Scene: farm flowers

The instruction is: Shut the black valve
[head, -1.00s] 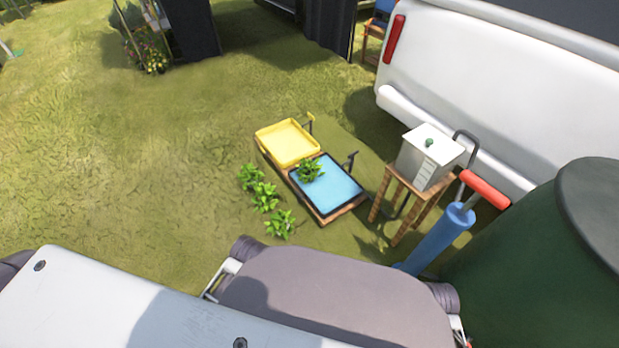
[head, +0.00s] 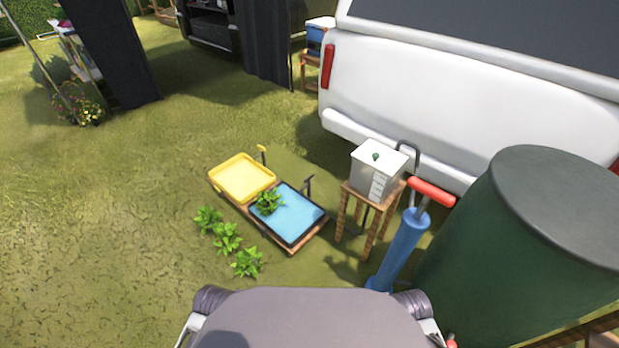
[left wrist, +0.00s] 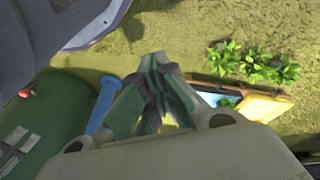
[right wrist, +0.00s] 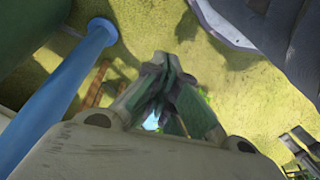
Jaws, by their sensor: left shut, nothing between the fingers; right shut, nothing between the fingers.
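The black valve (head: 308,186) is a small dark upright handle at the back right corner of the blue tray (head: 326,218). The blue tray holds blue water and a green plant (head: 268,202). A similar yellow valve (head: 262,153) stands beside the yellow tray (head: 226,190). Neither gripper shows in the head view. My left gripper (left wrist: 157,62) is shut and empty in the left wrist view, with the trays beyond it to the right. My right gripper (right wrist: 161,62) is shut and empty in the right wrist view, partly covering something blue behind it.
A white box (head: 378,172) on a wooden stool (head: 343,212) stands right of the trays. A blue pump (head: 403,245) with a red handle and a large green barrel (head: 540,225) are further right. Several plants (head: 227,237) are on the grass left of the trays. A white vehicle (head: 430,90) is behind.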

